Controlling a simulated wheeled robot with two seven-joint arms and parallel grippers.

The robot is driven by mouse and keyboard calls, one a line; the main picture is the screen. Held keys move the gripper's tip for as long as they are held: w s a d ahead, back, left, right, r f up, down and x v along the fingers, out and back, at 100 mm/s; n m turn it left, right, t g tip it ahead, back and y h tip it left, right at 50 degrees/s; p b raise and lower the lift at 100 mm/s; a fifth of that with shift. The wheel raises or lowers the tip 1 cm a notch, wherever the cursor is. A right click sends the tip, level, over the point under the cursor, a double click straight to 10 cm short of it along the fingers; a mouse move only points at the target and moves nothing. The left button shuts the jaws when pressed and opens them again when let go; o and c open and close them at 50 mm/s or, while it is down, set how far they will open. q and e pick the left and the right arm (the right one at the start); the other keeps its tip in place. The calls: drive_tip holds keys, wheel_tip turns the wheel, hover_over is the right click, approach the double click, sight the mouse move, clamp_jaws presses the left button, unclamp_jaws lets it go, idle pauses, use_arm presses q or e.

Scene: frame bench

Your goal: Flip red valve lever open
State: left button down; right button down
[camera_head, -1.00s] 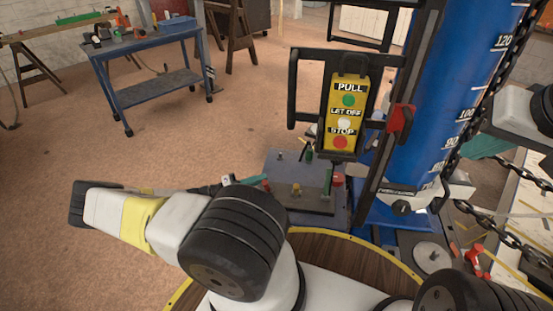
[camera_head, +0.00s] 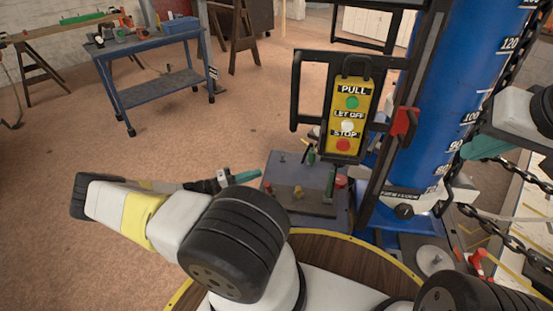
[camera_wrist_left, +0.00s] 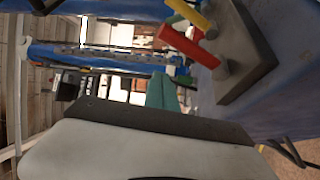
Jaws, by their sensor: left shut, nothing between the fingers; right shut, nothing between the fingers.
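The red valve lever (camera_wrist_left: 187,46) shows in the left wrist view, sticking out from a dark plate (camera_wrist_left: 240,55). A yellow lever (camera_wrist_left: 193,16) is beside it, with a green one partly visible behind. In the head view the plate (camera_head: 312,206) lies on a blue-grey bench, and the red lever is only a small spot at its left end. My left gripper (camera_head: 246,177) has teal fingers, shut and empty, just left of the plate; they show in the wrist view (camera_wrist_left: 162,93), apart from the red lever. My right gripper (camera_head: 487,147) is shut at the right.
A yellow PULL/LET OFF/STOP button panel (camera_head: 348,115) hangs above the bench, near a red block (camera_head: 403,122). A blue column (camera_head: 433,90) with chains stands to the right. A blue cart (camera_head: 150,65) stands far left; floor between is clear.

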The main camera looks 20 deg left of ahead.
use_arm(q)
drive_tip(key=f+v, duration=0.1)
drive_tip(key=v, duration=0.6)
drive_tip(key=shift+a, duration=0.2)
